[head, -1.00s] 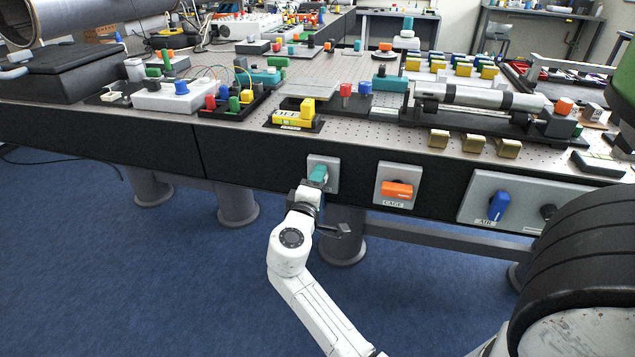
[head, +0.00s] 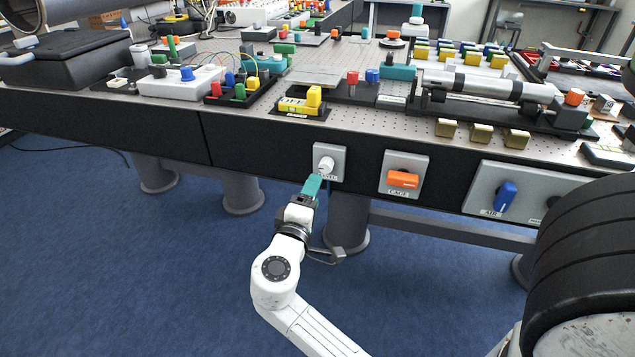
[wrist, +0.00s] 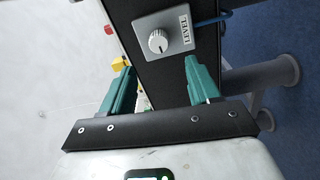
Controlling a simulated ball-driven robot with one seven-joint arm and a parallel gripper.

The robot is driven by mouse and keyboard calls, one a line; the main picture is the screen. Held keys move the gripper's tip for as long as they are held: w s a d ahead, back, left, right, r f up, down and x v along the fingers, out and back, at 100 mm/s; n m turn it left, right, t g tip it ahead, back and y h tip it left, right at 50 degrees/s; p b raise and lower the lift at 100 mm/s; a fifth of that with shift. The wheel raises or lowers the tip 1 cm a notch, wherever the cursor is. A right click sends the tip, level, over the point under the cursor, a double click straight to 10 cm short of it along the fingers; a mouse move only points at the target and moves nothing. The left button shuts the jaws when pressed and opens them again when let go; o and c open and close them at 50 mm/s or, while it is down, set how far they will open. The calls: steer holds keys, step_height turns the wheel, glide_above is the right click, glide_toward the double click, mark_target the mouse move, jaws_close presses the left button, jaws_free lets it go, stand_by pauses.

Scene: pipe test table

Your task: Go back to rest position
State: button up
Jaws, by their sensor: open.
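My gripper (head: 313,187) is in front of the table's dark front side, just below and in front of the white LEVEL knob (head: 326,164) on its grey plate. In the wrist view, my gripper (wrist: 160,82) shows two teal fingers spread apart with nothing between them. The LEVEL knob (wrist: 158,41) shows beyond the fingertips, apart from them, with a pointer mark on its face.
To the right on the table front are an orange CAGE handle (head: 403,179) and a blue AIR handle (head: 503,201). The table top (head: 375,125) carries pipes, blocks and boxes. Table legs (head: 241,192) stand below; blue floor (head: 130,275) is open in front.

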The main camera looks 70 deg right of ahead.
steer(key=shift+a, duration=0.75)
steer(key=s+a+f+m+y+p, duration=0.1)
steer(key=s+a+f+y+p, duration=0.55)
steer(key=y, duration=0.25)
steer(key=s+a+f+y+p, duration=0.1)
steer(key=s+a+y+p, duration=0.1)
steer(key=a+y, duration=0.2)
steer(key=s+a+f+n+y+p, duration=0.1)
steer(key=s+a+y+p, duration=0.1)
steer(key=a, duration=0.8)
steer(key=y+p, duration=0.1)
steer(key=y, duration=0.1)
steer(key=shift+s+a+y, duration=0.3)
steer(key=shift+s+y, duration=0.1)
steer(key=shift+c, duration=0.2)
